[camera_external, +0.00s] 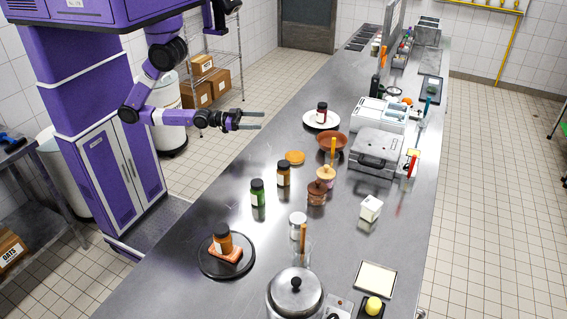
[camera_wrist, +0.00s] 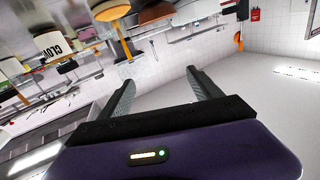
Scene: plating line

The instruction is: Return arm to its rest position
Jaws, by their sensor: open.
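My gripper (camera_external: 262,121) is at the end of my purple arm, raised at the left edge of the steel counter (camera_external: 185,262). Its two fingers point right and are spread apart with nothing between them. In the wrist view my gripper (camera_wrist: 158,88) also shows two separate dark fingers with an empty gap. The wrist view is steeply tilted, with counter items along its upper left.
Near my gripper, a white plate (camera_external: 309,124) holds a dark red jar (camera_external: 322,112). Several jars, a bowl (camera_external: 333,148) and a lidded pot (camera_external: 295,298) stand on the counter. Boxes (camera_external: 196,95) sit on a rack behind.

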